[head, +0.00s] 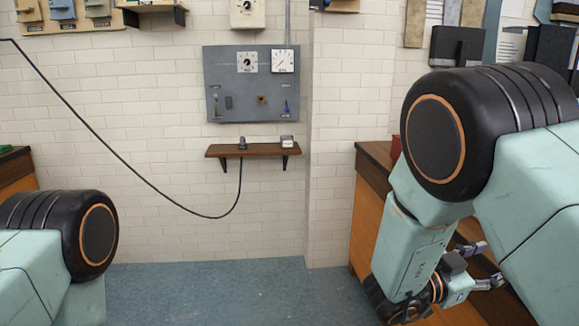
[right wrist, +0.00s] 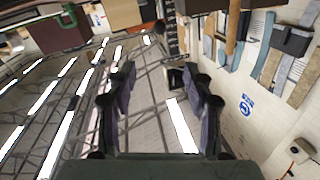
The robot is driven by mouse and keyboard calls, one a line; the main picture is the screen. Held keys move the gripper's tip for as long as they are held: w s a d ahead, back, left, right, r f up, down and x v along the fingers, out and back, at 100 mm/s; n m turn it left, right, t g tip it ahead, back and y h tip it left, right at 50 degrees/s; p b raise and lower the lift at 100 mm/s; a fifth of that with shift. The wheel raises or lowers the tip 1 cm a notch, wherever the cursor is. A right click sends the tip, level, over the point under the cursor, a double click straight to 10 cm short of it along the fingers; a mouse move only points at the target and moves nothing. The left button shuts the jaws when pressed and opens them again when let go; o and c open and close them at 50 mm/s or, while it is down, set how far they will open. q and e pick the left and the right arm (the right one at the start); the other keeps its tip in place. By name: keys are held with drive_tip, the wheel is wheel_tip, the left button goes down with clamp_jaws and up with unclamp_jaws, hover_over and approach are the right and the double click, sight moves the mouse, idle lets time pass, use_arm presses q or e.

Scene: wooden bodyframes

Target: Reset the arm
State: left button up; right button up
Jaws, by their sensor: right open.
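My right arm (head: 418,248) is bent and hangs down at the right of the head view. Its right gripper (head: 489,264) is low in front of the wooden cabinet, with its two fingers apart. In the right wrist view the right gripper (right wrist: 160,75) is open, with nothing between its fingers. My left arm (head: 40,262) shows only in part at the lower left of the head view. The left gripper is out of view.
A grey panel (head: 233,104) with dials hangs on the brick wall above a small wooden shelf (head: 260,150). A black cable (head: 115,158) droops from the left to the shelf. A wooden cabinet (head: 365,215) stands behind my right arm. The blue floor (head: 220,290) between my arms is clear.

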drive_tip(key=w+a+f+n+t+y, duration=0.3)
drive_tip(key=a+f+n+t+y, duration=0.15)
drive_tip(key=f+n+y, duration=0.35)
drive_tip(key=s+a+f+n+g+y, duration=0.1)
drive_tip(key=s+a+f+n+y, duration=0.1)
drive_tip(key=s+f, duration=0.3)
drive_tip(key=s+a+f+n+g+y, duration=0.1)
drive_tip(key=s+a+f+n+y, duration=0.15)
drive_tip(key=f, duration=0.45)
drive_tip(key=s+a+f+n+g+y, duration=0.1)
drive_tip(key=s+f+g, duration=0.1)
drive_tip(key=s, duration=0.7)
drive_tip(key=s+a+f+n+g+y, duration=0.1)
drive_tip(key=s+a+f+g+y, duration=0.1)
drive_tip(key=s+f, duration=0.3)
drive_tip(key=s+a+f+n+g+y, duration=0.2)
drive_tip(key=s+f+g, duration=0.1)
drive_tip(key=s, duration=1.1)
drive_tip(key=shift+a+f, duration=0.2)
drive_tip(key=shift+f, duration=0.25)
